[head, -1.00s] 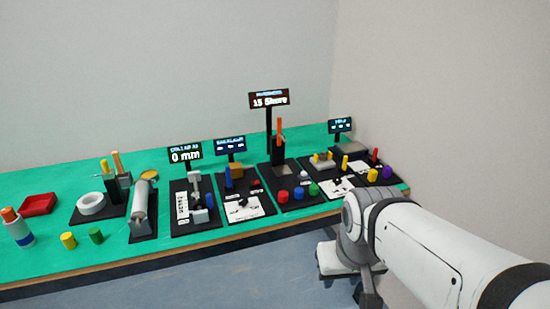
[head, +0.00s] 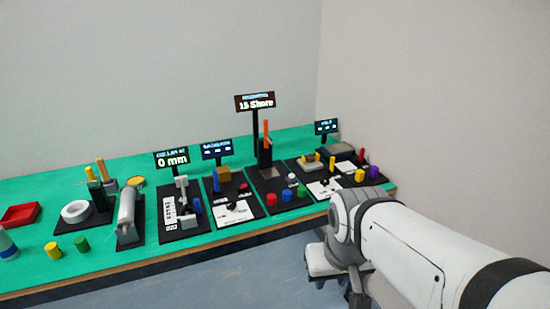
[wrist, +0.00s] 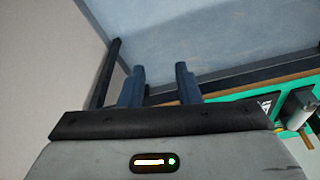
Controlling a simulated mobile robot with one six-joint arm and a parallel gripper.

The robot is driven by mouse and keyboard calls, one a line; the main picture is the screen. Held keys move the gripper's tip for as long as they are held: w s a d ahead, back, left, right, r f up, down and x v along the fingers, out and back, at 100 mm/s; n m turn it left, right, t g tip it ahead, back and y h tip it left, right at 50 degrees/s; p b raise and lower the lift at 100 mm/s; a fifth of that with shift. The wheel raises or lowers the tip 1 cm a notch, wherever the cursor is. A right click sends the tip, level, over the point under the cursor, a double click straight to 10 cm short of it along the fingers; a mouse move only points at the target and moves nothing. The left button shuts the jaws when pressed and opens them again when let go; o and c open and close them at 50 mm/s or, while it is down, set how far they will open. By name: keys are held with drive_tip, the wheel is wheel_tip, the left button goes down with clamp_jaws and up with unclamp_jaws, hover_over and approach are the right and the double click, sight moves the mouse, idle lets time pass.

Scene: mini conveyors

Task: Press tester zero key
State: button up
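The tester (head: 266,150) is a dark stand with an orange upright part on a black base plate. Its raised display (head: 255,102) seems to read "15 Shore" above a smaller, unclear line. Small red, blue and green pieces stand on its plate's front part. I cannot tell which part is the zero key. My gripper (wrist: 160,68) shows in the wrist view with two dark fingers apart and nothing between them. It is off the table's front side, over the blue-grey floor, away from the tester. In the head view my arm hides or blurs the fingers.
The green table (head: 58,172) carries several other stations, including one with a "0 mm" display (head: 172,158) left of the tester. A red tray (head: 20,215), a white ring (head: 76,211) and small cylinders stand at the left. Walls rise behind and right.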

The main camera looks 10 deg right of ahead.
clamp_jaws()
idle(1.4)
